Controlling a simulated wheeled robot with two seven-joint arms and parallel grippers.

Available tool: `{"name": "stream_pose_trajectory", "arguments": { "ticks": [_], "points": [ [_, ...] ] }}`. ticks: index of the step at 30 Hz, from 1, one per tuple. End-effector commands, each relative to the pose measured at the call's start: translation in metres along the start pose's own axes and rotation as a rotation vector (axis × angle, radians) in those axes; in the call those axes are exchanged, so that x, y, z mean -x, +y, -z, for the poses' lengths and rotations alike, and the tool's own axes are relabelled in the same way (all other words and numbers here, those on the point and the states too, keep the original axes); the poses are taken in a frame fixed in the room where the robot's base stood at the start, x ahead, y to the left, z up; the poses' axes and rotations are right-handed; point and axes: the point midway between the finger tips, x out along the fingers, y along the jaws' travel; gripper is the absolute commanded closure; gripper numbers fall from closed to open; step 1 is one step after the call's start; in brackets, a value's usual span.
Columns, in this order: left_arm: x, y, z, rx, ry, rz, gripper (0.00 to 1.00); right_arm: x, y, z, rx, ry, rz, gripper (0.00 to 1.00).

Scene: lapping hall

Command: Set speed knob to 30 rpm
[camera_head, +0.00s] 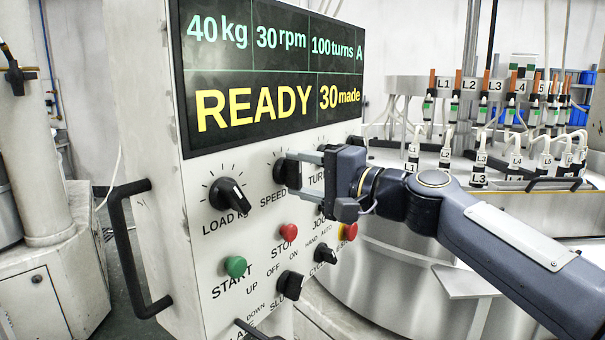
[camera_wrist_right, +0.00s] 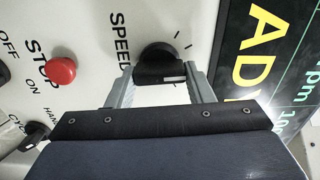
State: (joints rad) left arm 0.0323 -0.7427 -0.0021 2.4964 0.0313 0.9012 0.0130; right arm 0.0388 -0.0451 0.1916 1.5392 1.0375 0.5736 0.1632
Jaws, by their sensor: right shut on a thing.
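The black speed knob (camera_head: 286,173) sits on the white control panel, right of the load knob (camera_head: 231,194). My right gripper (camera_head: 298,172) is at the speed knob, its fingers closed on it. In the right wrist view the speed knob (camera_wrist_right: 162,64) sits between the two fingertips of my right gripper (camera_wrist_right: 161,78), with the word SPEED beside it. The display (camera_head: 270,75) reads 40 kg, 30 rpm, 100 turns, A, READY and 30 made. Part of the speed label and the turns knob are hidden by the gripper. My left gripper is not in view.
Below are the green start button (camera_head: 235,266), red stop button (camera_head: 288,231), a hand/auto knob (camera_head: 325,253) and a red button on yellow (camera_head: 348,231). A black handle (camera_head: 126,250) stands out from the panel's left edge. A round machine with several labelled hoses stands behind right.

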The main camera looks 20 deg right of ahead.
Motion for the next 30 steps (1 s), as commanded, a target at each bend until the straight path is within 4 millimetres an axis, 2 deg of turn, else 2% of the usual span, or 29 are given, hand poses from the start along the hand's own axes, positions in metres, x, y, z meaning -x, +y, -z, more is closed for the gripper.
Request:
{"name": "stream_pose_trajectory", "arguments": {
  "ticks": [20,21,26,30],
  "points": [
    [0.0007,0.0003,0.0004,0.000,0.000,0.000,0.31,0.0001,0.0009,0.0002,-0.067,0.001,-0.001,0.76],
    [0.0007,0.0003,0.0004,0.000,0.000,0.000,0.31,0.0001,0.0009,0.0002,-0.067,0.001,-0.001,0.51],
    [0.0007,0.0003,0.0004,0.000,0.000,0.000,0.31,0.0001,0.0008,0.0001,-0.067,0.000,-0.001,0.31],
    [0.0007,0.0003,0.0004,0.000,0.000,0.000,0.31,0.0000,0.0006,0.0001,-0.066,0.000,-0.001,0.31]
  ]
}}
